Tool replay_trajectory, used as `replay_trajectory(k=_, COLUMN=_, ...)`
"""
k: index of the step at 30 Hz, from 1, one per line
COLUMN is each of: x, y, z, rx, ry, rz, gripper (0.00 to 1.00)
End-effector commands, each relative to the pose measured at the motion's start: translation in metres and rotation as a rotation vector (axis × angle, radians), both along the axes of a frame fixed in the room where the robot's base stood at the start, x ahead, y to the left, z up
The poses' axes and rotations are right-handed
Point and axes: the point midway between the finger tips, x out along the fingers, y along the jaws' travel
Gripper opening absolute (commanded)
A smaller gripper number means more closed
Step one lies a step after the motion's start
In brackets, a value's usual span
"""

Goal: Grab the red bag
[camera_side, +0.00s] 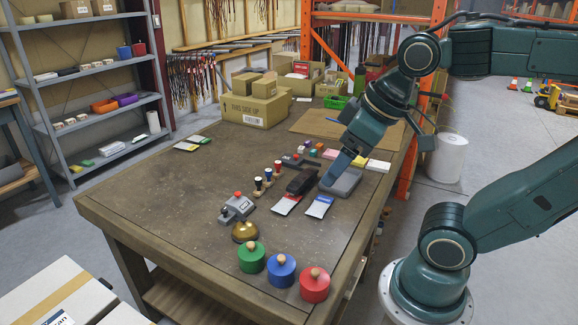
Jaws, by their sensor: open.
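A red-and-white flat bag (287,205) lies on the table near its middle, partly beside a black object. A similar blue-and-white bag (319,207) lies just to its right. My gripper (332,178) points down over the left part of a grey tray (350,184), behind and to the right of the two bags. It is apart from the red bag. My gripper is open; its fingers overlap in this view, and I see nothing held between them.
The black object (302,181) lies close behind the red bag. A grey device (237,207), a brass bell (245,231) and green (252,257), blue (281,270) and red (314,284) knobbed cylinders stand nearer the front. The table's left part is mostly clear.

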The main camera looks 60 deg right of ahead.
Motion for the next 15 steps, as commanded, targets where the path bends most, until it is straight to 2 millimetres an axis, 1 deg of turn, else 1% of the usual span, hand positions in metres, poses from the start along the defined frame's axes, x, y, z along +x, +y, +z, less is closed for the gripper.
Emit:
replay_trajectory(k=8, x=0.044, y=-0.007, z=0.015, rx=-0.048, ry=0.069, rz=0.146, gripper=0.75)
replay_trajectory(k=15, x=0.089, y=-0.021, z=0.02, rx=-0.08, ry=0.126, rz=0.304, gripper=0.75)
